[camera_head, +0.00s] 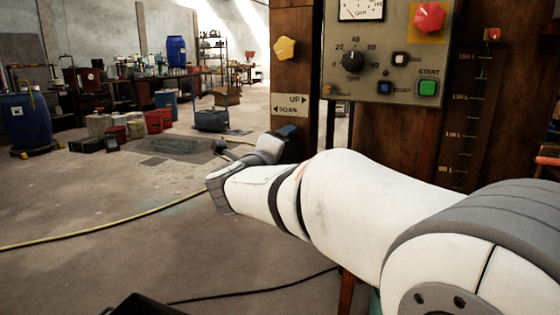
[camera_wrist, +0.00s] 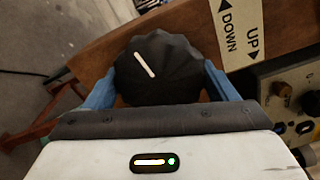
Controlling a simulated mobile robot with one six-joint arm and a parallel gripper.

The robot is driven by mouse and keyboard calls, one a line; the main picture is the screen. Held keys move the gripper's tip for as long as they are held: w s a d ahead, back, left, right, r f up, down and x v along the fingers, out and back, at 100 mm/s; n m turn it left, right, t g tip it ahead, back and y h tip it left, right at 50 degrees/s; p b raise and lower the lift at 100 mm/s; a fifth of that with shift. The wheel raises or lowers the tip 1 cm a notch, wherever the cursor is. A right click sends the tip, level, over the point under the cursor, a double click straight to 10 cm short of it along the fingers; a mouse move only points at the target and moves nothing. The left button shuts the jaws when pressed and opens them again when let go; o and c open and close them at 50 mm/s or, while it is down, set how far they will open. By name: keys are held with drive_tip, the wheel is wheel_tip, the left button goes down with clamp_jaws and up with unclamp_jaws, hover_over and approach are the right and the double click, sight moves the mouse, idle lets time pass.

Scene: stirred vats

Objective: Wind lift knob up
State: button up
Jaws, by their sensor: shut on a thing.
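The lift knob (camera_wrist: 158,62) is a black, ribbed, round knob with a white pointer line. In the wrist view it sits between the two blue fingers of my gripper (camera_wrist: 160,82), one on each side. My gripper is shut on it. The pointer line slants from upper left to lower right in that view. A white label (camera_wrist: 241,32) with UP and DOWN arrows is beside the knob on the brown post; the label also shows in the head view (camera_head: 291,105). In the head view my wrist reaches the post just below the label and mostly hides the knob and fingers.
A grey control panel (camera_head: 388,68) carries a red knob (camera_head: 429,16), a black rpm dial (camera_head: 352,62) and a green START button (camera_head: 428,88). A yellow knob (camera_head: 285,48) is above the label. A yellow hose (camera_head: 100,231) crosses the open floor at left.

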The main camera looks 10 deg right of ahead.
drive_tip(key=m, duration=0.3)
drive_tip(key=shift+w+a+r+m, duration=0.1)
drive_tip(key=shift+a+m, duration=0.05)
drive_tip(key=shift+m, duration=2.05)
drive_tip(key=o, duration=1)
drive_tip(key=shift+c, duration=0.2)
drive_tip(key=p+v, duration=0.2)
drive_tip(key=v, duration=0.5)
drive_tip(key=shift+s+a, duration=0.2)
drive_tip(key=shift+s, duration=0.15)
